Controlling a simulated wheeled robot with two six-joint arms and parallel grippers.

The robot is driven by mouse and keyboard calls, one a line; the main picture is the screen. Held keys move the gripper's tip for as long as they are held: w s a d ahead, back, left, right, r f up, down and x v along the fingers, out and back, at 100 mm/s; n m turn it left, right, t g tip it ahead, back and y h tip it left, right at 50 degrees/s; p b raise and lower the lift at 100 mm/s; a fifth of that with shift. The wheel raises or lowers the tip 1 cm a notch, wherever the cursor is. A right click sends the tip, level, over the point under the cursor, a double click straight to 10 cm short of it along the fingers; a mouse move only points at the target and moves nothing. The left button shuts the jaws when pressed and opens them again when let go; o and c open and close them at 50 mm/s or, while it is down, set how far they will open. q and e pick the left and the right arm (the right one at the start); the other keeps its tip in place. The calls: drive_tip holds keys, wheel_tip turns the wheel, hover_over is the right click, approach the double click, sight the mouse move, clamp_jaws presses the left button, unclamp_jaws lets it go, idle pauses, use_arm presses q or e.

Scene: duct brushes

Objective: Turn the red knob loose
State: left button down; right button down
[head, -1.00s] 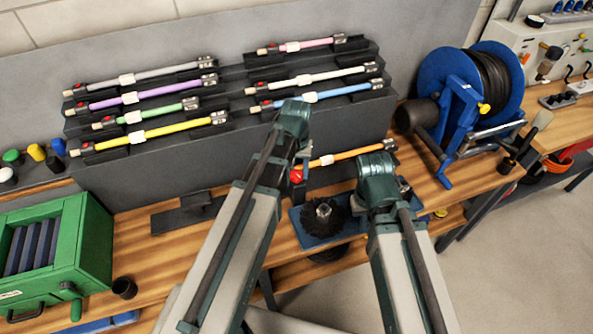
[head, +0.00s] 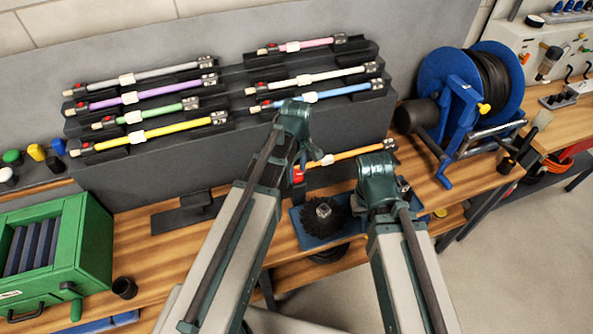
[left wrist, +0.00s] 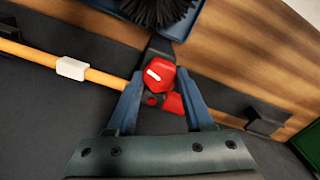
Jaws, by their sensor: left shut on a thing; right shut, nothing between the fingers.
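The red knob (left wrist: 160,75) with a white line on it sits at the end of an orange rod (left wrist: 100,78) in the left wrist view. My left gripper (left wrist: 161,77) is shut on the knob, one blue finger on each side. A red end piece (left wrist: 176,103) shows just below the knob between the fingers. In the head view the orange rod (head: 358,153) lies on a low rack, and my left gripper (head: 297,165) is at its left end. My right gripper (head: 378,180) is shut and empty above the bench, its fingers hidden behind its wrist.
A black round brush (head: 324,214) stands on a blue tray (head: 293,222) between my arms. Several coloured rods lie on the stepped rack (head: 230,145) behind. A blue hose reel (head: 450,90) is at right, a green box (head: 95,245) at left.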

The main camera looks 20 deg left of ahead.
sight(296, 174)
use_arm(q)
drive_tip(key=shift+n, duration=1.6)
drive_tip(key=shift+c, duration=1.5)
unclamp_jaws()
wheel_tip(296, 174, up, 14)
drive_tip(key=p, duration=1.4)
drive_tip(key=shift+f, duration=0.15)
